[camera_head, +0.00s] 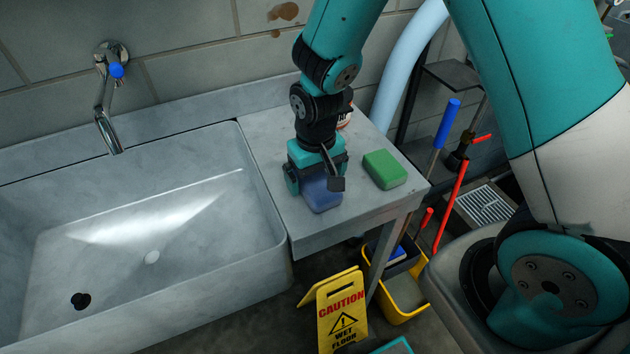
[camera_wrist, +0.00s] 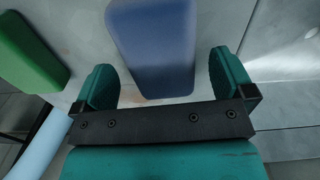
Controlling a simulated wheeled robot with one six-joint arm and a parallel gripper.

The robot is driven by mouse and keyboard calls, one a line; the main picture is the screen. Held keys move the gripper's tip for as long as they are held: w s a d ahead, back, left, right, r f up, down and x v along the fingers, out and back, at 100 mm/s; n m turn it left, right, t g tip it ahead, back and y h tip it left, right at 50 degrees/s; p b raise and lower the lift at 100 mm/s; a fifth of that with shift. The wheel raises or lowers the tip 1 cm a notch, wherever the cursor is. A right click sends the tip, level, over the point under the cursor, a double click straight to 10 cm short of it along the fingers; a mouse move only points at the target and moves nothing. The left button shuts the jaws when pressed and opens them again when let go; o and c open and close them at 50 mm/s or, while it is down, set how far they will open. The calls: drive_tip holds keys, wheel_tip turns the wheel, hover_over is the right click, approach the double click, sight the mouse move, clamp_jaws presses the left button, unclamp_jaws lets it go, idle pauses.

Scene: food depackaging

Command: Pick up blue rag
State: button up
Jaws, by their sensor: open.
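The blue rag (camera_head: 321,193) is a thick block with rounded edges. It lies on the grey counter beside the sink, partly hidden under my gripper in the head view. In the wrist view the blue rag (camera_wrist: 155,45) reaches between my gripper's two teal fingers. My gripper (camera_wrist: 163,85) is open, with one finger on each side of the rag and a visible gap on both sides. In the head view my gripper (camera_head: 316,182) is low over the counter at the rag. I cannot tell whether the fingers touch the counter.
A green block (camera_head: 385,169) lies on the counter (camera_head: 265,130) right of the rag. The sink basin (camera_head: 150,215) is to the left, under a tap (camera_head: 108,100). A yellow caution sign (camera_head: 342,315) and a yellow bucket (camera_head: 405,298) stand on the floor below.

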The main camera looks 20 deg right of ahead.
sight(316, 180)
drive_tip(key=shift+f, duration=1.15)
drive_tip(key=c, duration=0.9)
wheel_tip(316, 180, up, 20)
drive_tip(key=shift+r+b, duration=0.1)
drive_tip(key=shift+b, duration=0.7)
drive_tip(key=shift+o, duration=1.4)
drive_tip(key=shift+c, duration=1.1)
